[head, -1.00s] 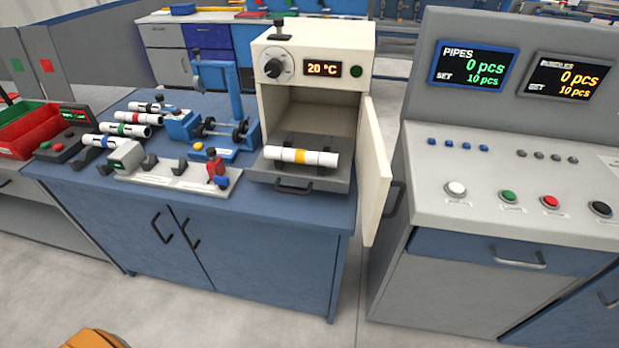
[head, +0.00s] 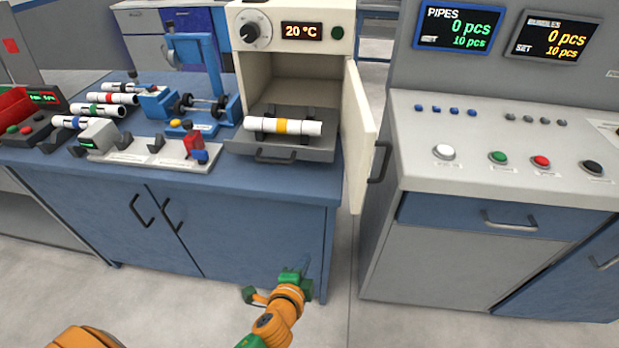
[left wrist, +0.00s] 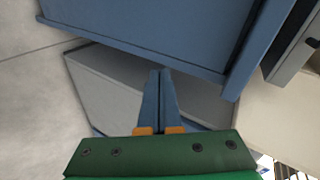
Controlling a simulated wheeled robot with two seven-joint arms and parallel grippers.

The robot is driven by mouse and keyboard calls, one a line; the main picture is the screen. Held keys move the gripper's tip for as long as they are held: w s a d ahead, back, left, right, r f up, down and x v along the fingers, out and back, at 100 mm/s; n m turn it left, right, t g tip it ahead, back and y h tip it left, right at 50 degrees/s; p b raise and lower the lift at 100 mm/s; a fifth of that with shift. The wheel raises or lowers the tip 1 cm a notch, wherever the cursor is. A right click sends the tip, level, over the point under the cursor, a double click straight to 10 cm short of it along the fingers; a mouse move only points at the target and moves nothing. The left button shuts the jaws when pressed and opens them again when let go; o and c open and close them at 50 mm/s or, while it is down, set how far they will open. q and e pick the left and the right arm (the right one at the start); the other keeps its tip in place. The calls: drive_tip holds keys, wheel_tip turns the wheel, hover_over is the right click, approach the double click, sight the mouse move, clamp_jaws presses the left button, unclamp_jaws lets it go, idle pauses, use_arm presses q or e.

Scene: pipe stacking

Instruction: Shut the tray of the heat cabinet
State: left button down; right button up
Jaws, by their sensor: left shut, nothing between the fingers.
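The cream heat cabinet (head: 350,88) stands at the right end of the blue bench, with its door (head: 360,140) swung open to the right. Its grey tray (head: 238,146) is pulled out at the front, with a dark handle (head: 275,158) on its front edge. A white pipe with a yellow band (head: 300,127) lies across the tray. My left gripper (head: 294,272) is low in front of the bench, below the tray and apart from it. Its fingers (left wrist: 160,100) are together and empty in the left wrist view. My right gripper is not in view.
Racked pipes (head: 105,99), a blue clamp device (head: 160,102) and a white fixture (head: 135,152) stand left of the cabinet. A control console (head: 480,180) stands to the right, across a narrow gap. The floor before the bench is clear.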

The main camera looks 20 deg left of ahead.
use_arm(q)
wheel_tip(320, 180, up, 9)
drive_tip(key=w+m+t+y, duration=0.1)
drive_tip(key=w+t, duration=0.1)
drive_tip(key=t, duration=0.1)
drive_tip(key=t+y, duration=0.2)
approach(311, 155)
drive_tip(key=shift+m, duration=0.3)
drive_tip(key=x, duration=0.7)
drive_tip(key=shift+r, duration=0.1)
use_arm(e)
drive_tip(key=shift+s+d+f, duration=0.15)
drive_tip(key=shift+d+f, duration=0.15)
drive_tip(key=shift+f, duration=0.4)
use_arm(q)
drive_tip(key=shift+s, duration=0.1)
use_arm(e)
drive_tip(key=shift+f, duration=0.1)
